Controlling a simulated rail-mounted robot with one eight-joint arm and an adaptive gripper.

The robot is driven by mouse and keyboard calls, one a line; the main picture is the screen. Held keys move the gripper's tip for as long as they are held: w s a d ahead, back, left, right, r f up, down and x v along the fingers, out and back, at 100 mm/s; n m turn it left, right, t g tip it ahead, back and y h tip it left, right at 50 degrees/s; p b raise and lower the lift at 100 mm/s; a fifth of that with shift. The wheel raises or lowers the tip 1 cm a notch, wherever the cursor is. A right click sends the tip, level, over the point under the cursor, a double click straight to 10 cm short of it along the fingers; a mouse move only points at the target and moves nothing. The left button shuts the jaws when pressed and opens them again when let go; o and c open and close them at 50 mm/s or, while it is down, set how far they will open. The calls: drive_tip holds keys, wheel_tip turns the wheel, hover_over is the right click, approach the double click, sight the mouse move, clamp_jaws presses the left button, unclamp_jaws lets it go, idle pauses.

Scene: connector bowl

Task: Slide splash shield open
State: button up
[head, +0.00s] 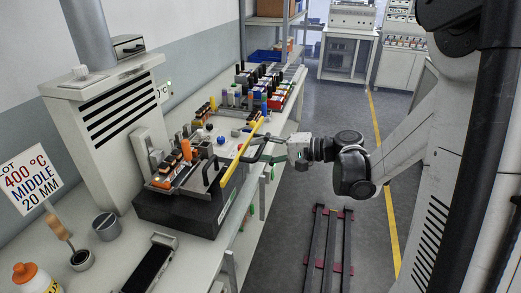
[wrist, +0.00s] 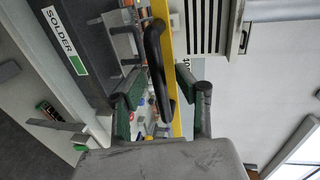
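The splash shield appears to be the panel with the yellow edge (head: 243,150), standing along the front of the dark soldering machine (head: 185,212). The yellow edge also shows upright in the wrist view (wrist: 176,128). My gripper (head: 254,149) is at the yellow edge from the right. In the wrist view my gripper (wrist: 163,92) is open, its fingers apart on either side of the handle and edge. Contact cannot be told.
The bench (head: 110,262) holds a grey cup (head: 107,227), a black tray (head: 150,264) and a sign (head: 30,178). Several coloured parts (head: 262,92) crowd the back. A "SOLDER" label (wrist: 64,40) is on the machine. The aisle floor (head: 300,190) is mostly clear.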

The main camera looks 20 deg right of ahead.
drive_tip(key=shift+c, duration=0.2)
clamp_jaws()
wheel_tip(320, 180, down, 26)
drive_tip(key=b, duration=2.1)
drive_tip(key=shift+b, duration=0.3)
drive_tip(key=shift+o, duration=0.2)
unclamp_jaws()
drive_tip(key=v, duration=1.2)
